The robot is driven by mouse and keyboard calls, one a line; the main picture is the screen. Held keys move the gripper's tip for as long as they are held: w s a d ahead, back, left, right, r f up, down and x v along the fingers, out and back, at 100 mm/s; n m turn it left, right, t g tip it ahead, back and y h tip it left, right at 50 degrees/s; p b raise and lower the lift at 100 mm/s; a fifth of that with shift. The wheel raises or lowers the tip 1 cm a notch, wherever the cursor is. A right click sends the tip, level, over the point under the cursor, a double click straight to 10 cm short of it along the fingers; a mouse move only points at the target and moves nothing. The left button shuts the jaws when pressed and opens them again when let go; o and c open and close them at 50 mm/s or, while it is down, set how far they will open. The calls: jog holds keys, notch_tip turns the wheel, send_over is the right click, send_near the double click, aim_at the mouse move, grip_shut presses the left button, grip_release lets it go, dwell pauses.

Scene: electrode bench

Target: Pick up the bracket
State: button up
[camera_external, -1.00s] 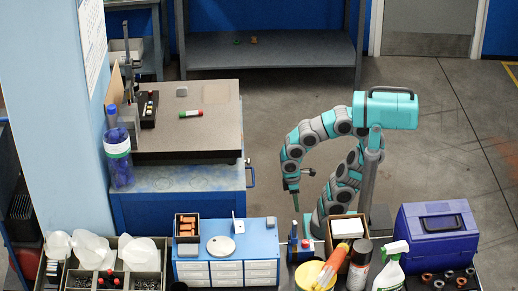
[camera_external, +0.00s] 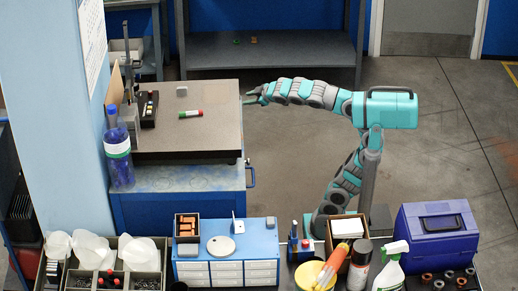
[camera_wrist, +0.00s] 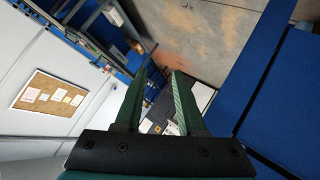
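My gripper (camera_external: 248,97) is at the right edge of the grey-topped bench (camera_external: 215,135), with the arm stretched out to the left. In the wrist view my gripper (camera_wrist: 161,70) is open, with two green fingers apart and nothing between them. A small grey piece (camera_external: 182,91) lies at the back of the bench top, left of my gripper and apart from it. It is too small to tell if it is the bracket. A small white upright angled piece (camera_external: 238,225) on the blue drawer cabinet (camera_external: 262,243) also has a bracket-like shape.
The right half of the bench top is clear.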

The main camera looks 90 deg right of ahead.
jog(key=w+d+r+t+h+b, duration=0.1)
jog(key=w+d+r+t+h, duration=0.15)
jog(key=r, duration=0.85)
jog(key=w+d+r+t+h+b, duration=0.1)
jog(key=w+d+r+t+h, duration=0.15)
jog(key=r, duration=0.85)
jog(key=w+a+r+n+t+y+b, duration=0.1)
jog(key=a+r+n+t+y, duration=0.2)
jog(key=a+r+n+t, duration=0.55)
jog(key=w+a+r+n+t+y+b, duration=0.15)
jog(key=a+r+n+t+y, duration=0.35)
jog(key=r, duration=0.6)
jog(key=w+a+f+n+g+y, duration=0.25)
jog(key=a+n+y, duration=0.35)
jog(key=n, duration=0.4)
jog(key=w+a+f+n+g+y, duration=0.1)
jog(key=w+a+n+g+y, duration=0.25)
jog(key=a+n, duration=0.5)
jog(key=n+g+h+b, duration=0.1)
jog(key=n+g+h, duration=0.3)
jog(key=n+g, duration=0.3)
send_near(182, 91)
jog(key=shift+x, duration=1.15)
jog(key=shift+w+f, duration=0.25)
jog(key=shift+f, duration=0.05)
jog(key=shift+x, duration=3.55)
jog(key=shift+d+r, duration=0.1)
jog(key=shift+r, duration=0.1)
grip_shut()
